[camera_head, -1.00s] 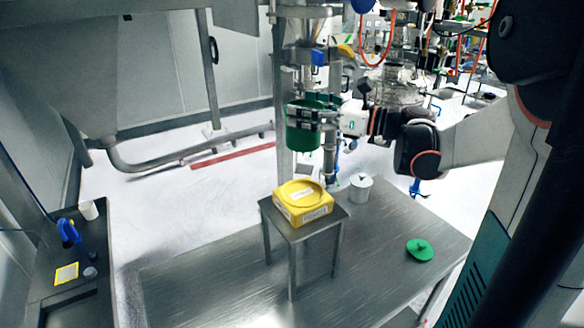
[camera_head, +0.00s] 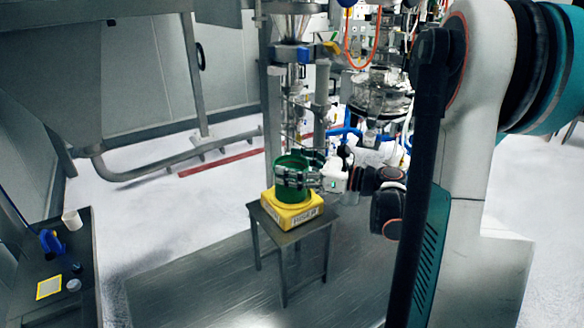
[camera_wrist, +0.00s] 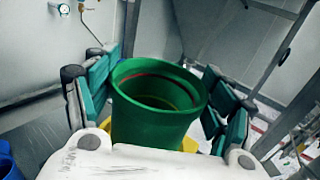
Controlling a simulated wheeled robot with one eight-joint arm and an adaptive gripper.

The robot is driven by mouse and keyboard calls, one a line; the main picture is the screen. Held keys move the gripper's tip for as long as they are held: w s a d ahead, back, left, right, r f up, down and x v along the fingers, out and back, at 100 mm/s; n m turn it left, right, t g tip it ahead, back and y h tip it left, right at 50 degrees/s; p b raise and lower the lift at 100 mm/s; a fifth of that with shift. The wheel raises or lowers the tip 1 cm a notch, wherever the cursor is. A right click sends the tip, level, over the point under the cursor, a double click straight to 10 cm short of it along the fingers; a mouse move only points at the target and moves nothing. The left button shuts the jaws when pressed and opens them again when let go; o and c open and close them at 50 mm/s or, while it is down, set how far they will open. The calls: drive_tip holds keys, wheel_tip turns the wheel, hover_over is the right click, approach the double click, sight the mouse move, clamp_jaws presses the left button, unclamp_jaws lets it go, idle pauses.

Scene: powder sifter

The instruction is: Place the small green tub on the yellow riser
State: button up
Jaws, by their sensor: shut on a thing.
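The small green tub (camera_head: 291,189) is upright and open at the top, at the yellow riser (camera_head: 293,215) on a small metal stool. In the head view its bottom meets the riser's top; I cannot tell whether its full weight rests there. My gripper (camera_head: 292,178) is shut around the tub from the right, a finger showing across its near side. In the wrist view the tub (camera_wrist: 157,105) sits between the two teal-padded fingers, and a bit of the yellow riser (camera_wrist: 190,145) shows behind and below it.
The small metal stool (camera_head: 290,238) stands on a wide metal platform (camera_head: 190,285). A funnel and pipework (camera_head: 292,45) stand just behind the tub. A side bench (camera_head: 65,290) at the left holds a white cup (camera_head: 72,220) and a blue item (camera_head: 52,241).

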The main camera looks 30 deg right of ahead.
drive_tip(key=shift+s, duration=0.1)
drive_tip(key=shift+f, duration=0.15)
drive_tip(key=o, duration=1.4)
drive_tip(key=shift+r, duration=0.3)
drive_tip(key=v, duration=1.2)
drive_tip(key=shift+f, duration=0.1)
